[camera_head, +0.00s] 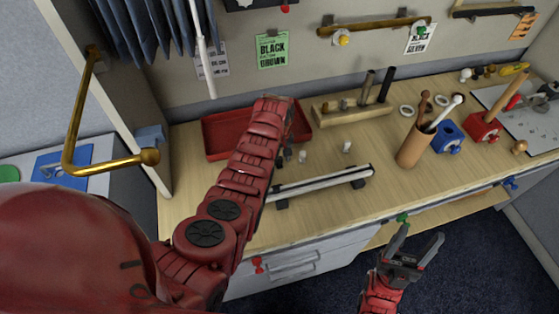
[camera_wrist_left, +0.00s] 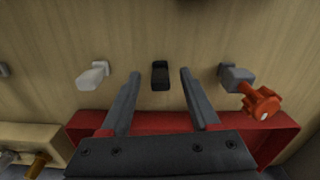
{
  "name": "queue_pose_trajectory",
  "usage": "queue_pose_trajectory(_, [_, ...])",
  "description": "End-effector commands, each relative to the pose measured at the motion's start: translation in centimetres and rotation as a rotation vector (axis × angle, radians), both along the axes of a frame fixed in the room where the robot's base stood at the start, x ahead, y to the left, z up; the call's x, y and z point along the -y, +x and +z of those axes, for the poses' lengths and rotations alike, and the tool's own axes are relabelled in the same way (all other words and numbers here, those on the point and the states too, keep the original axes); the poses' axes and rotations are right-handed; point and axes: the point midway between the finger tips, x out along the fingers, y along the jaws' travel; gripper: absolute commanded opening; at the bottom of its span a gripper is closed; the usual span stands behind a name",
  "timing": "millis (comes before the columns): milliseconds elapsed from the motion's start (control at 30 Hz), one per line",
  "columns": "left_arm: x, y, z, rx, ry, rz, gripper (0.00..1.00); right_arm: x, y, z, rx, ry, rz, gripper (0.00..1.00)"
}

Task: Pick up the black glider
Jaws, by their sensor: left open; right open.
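The black glider (camera_wrist_left: 160,75) is a small dark block on the wood surface in the left wrist view. It appears between the two fingertips of my open left gripper (camera_wrist_left: 160,88), with gaps on both sides and nothing held. How far the fingertips are above it I cannot tell. In the head view my red left arm hides the glider and most of that gripper. My right gripper (camera_head: 410,255) is open and empty in front of the table's front edge, low in the head view.
A red tray (camera_head: 222,152) lies beside my left arm and behind its gripper base in the wrist view. A metal rail (camera_head: 320,184) and a wooden cup (camera_head: 413,150) stand rightward.

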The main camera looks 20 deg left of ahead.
Motion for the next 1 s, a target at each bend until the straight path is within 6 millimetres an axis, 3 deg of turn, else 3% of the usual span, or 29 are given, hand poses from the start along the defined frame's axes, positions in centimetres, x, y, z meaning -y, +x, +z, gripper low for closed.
queue_pose_trajectory(133, [-0.01, 0.01, -0.01, 0.000, 0.000, 0.000, 0.59, 0.00, 0.00, -0.03, 0.000, 0.000, 0.000, 0.61])
queue_pose_trajectory(467, [-0.01, 0.01, 0.01, 0.000, 0.000, 0.000, 0.00, 0.00, 0.00, -0.03, 0.000, 0.000, 0.000, 0.61])
queue_pose_trajectory(1000, [-0.02, 0.14, 0.44, 0.004, 0.000, 0.001, 0.00, 0.00, 0.00, -0.35, 0.000, 0.000, 0.000, 0.61])
